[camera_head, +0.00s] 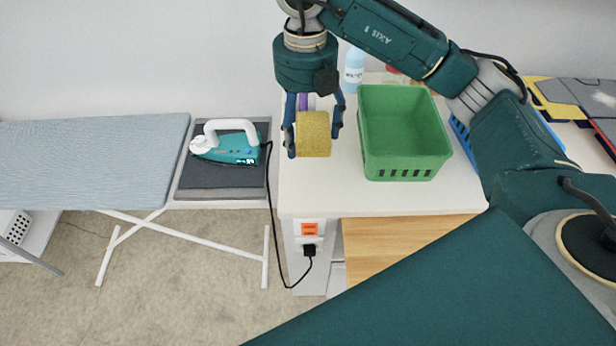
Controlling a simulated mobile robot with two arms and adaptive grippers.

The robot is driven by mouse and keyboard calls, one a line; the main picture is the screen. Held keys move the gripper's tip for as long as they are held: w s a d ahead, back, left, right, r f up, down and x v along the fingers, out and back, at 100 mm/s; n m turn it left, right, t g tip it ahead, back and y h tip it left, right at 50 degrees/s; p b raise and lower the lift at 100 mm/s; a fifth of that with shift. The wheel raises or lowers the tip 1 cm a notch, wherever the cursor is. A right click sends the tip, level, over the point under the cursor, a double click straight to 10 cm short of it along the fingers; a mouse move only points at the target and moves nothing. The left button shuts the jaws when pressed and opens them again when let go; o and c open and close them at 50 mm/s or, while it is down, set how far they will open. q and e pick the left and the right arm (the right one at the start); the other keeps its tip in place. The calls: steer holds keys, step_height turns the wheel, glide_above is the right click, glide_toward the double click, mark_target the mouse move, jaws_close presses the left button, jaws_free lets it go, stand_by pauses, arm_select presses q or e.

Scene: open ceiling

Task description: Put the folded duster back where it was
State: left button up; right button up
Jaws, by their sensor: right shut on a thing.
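The folded duster (313,134) is a yellow, rolled-looking cloth. My right gripper (313,140) is shut on it, with a blue finger on either side. It hangs over the left part of the white cabinet top, left of the green basket. I cannot tell how high above the top it is. My left gripper is not in view.
A green basket (400,168) stands empty on the white cabinet top (320,200). Behind it are a light-blue bottle (354,70) and small jars. A teal iron (232,148) rests on a grey mat (205,182), beside the ironing board (90,160). Its black cord hangs down the cabinet.

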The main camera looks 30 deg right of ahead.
mark_target(307, 185)
step_height(307, 185, down, 16)
steer(key=p, duration=0.3)
steer(key=shift+r, duration=0.25)
steer(key=shift+f, duration=0.15)
steer(key=o, duration=1)
